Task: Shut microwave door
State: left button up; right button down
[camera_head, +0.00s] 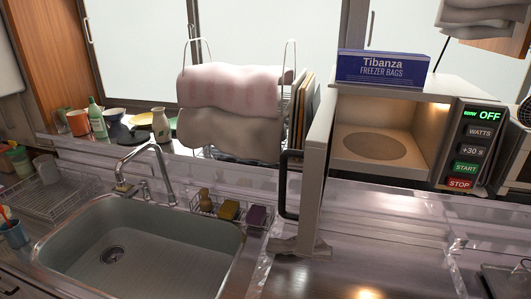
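The microwave (393,127) stands on the raised counter at the right, with its lit cavity empty except for a round plate area on its floor. Its door (316,170) is hinged on the left and swung wide open, seen nearly edge-on and pointing toward me. A dark vertical handle (287,185) is on the door's left side. The control panel (474,147) on the right shows a green OFF display and several buttons. Neither of my grippers is in view.
A freezer bags box (382,69) sits on the microwave. A sink (145,247) with a faucet (150,165) is at lower left. A towel rack with hanging towels (230,110) stands left of the door. The counter (385,240) before the microwave is mostly clear.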

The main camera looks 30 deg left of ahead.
aim_at(316, 155)
jog(key=j, duration=1.05)
jog(key=k+j+z, duration=0.1)
jog(key=k+j, duration=0.15)
jog(key=j, duration=0.2)
jog(key=k+j+z, duration=0.15)
jog(key=k+j, duration=0.15)
jog(key=j, duration=0.1)
